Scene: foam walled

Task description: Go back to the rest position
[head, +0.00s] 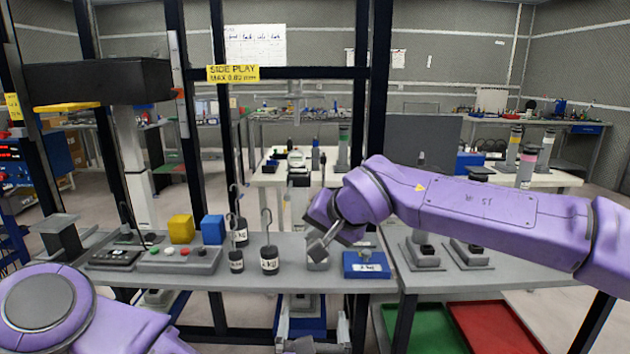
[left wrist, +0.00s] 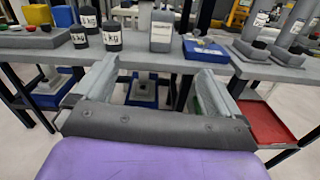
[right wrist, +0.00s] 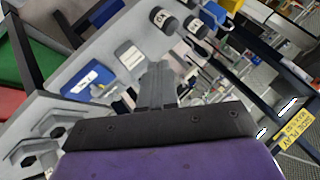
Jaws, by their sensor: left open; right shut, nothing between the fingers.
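My right arm reaches in from the right in the head view. Its gripper (head: 318,252) is over the middle of the grey bench (head: 215,275), near a small grey labelled block that it partly hides. In the right wrist view the right gripper's fingers (right wrist: 158,85) are together with nothing between them. My left gripper (head: 313,340) is low, in front of the bench edge. In the left wrist view the left gripper (left wrist: 155,90) has its fingers wide apart and empty, below the bench top.
Several black hooked weights (head: 269,260) stand left of the right gripper. A blue labelled tray (head: 366,265) sits on its right. Yellow (head: 181,229) and blue (head: 213,229) blocks are farther left. Black frame posts (head: 378,90) rise behind. Green (head: 425,328) and red (head: 495,326) bins lie below, right.

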